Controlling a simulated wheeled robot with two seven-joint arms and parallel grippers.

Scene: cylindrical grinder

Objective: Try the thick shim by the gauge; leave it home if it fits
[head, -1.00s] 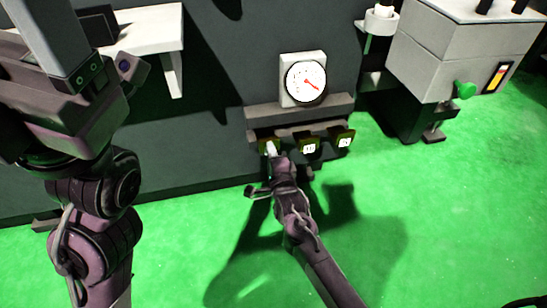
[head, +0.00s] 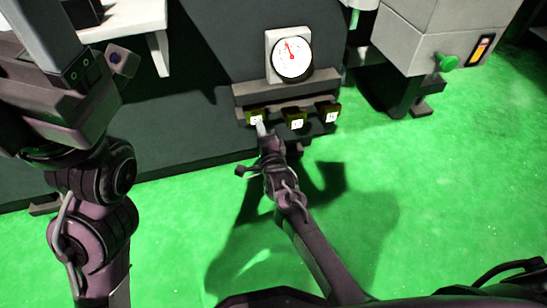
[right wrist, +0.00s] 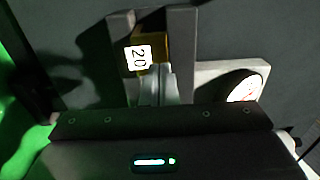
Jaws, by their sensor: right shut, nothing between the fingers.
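Three yellow-and-black shim blocks with white labels sit in a row in the grey rack under the dial gauge (head: 291,57). The left block (head: 257,117) reads 20 in the right wrist view (right wrist: 138,57). The middle block (head: 296,123) and the right block (head: 328,115) have labels too small to read surely. My right gripper (head: 262,129) is shut and empty, its fingertips (right wrist: 155,72) at the front of the 20 block; I cannot tell whether they touch it. The gauge needle points up, slightly left. My left gripper (head: 50,60) is at the upper left; its jaws are unclear.
The grey rack (head: 240,90) stands out from the dark machine wall. A white shelf (head: 125,20) is at the upper left. A grey box with a green knob (head: 447,63) is at the right. The green floor (head: 440,190) is clear.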

